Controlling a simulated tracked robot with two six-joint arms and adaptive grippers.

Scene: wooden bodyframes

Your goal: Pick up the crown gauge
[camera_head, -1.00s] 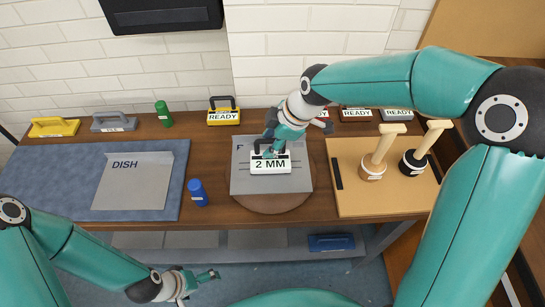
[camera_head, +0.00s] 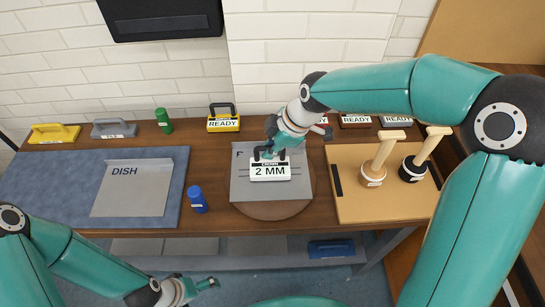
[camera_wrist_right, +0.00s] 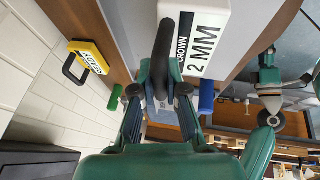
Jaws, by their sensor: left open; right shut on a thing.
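The crown gauge (camera_head: 270,171) is a white block with a black handle, labelled CROWN and 2 MM. In the head view it is over the grey plate on the round wooden disc. I cannot tell whether it touches the plate. My right gripper (camera_head: 272,152) is shut on the gauge's black handle from above. In the right wrist view the handle stands between the fingers (camera_wrist_right: 160,100), and the white gauge body (camera_wrist_right: 205,38) shows at the top. My left gripper (camera_head: 210,284) is open and empty, low in front of the bench.
A blue mat with a grey DISH sheet (camera_head: 128,195) lies left. A blue bottle (camera_head: 197,200) stands beside the disc. A yellow READY block (camera_head: 223,123) and a green bottle (camera_head: 163,121) stand behind. Two wooden-handled tools (camera_head: 375,170) (camera_head: 418,165) stand on the right board.

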